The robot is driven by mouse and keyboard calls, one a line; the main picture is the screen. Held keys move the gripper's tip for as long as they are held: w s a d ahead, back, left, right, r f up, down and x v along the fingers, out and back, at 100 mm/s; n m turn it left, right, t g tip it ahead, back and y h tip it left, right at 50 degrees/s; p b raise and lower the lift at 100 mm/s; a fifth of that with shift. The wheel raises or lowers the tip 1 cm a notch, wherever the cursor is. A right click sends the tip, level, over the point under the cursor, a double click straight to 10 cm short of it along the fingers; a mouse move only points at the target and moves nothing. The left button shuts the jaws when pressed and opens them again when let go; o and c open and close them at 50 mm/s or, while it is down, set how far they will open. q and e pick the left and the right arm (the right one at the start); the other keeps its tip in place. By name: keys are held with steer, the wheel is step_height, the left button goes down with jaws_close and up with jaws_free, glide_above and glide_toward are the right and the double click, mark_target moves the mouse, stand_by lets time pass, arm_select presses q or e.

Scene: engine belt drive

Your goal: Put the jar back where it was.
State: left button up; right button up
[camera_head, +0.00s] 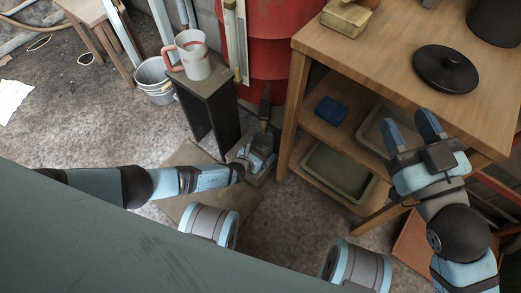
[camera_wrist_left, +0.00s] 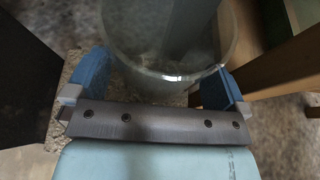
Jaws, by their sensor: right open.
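The jar (camera_wrist_left: 180,72) is clear glass and shows in the left wrist view, with a grey upright shape seen in or through it. My left gripper (camera_wrist_left: 158,85) has its two blue fingers on either side of the jar, seemingly against its wall. In the head view, my left gripper (camera_head: 260,158) is low beside the wooden shelf unit, and the jar's outline is hard to make out there. My right gripper (camera_head: 411,132) is open and empty over the shelf unit's front edge, its blue fingers apart.
The wooden shelf unit (camera_head: 385,65) carries a black lid (camera_head: 445,69) on top; a blue box (camera_head: 332,110) and trays sit on its shelves. A dark stand (camera_head: 208,90) with a measuring jug (camera_head: 195,57) stands left. A bucket (camera_head: 154,80) and red drum (camera_head: 263,45) are behind.

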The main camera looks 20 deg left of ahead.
steer(key=shift+f, duration=0.2)
arm_select(q)
steer(key=shift+s+f, duration=0.1)
steer(key=shift+f, duration=0.05)
steer(key=shift+p+v, duration=0.75)
steer(key=shift+v, duration=0.1)
steer(key=p+v, duration=0.5)
steer(key=v, duration=0.7)
steer(key=shift+d+f, duration=0.15)
arm_select(e)
steer(key=s+a+m+g, duration=0.1)
steer(key=m, duration=0.1)
steer(key=s+a+m+g+h, duration=0.1)
steer(key=m, duration=0.1)
steer(key=shift+s, duration=0.4)
arm_select(q)
steer(key=shift+s, duration=0.1)
arm_select(e)
steer(key=shift+r, duration=0.1)
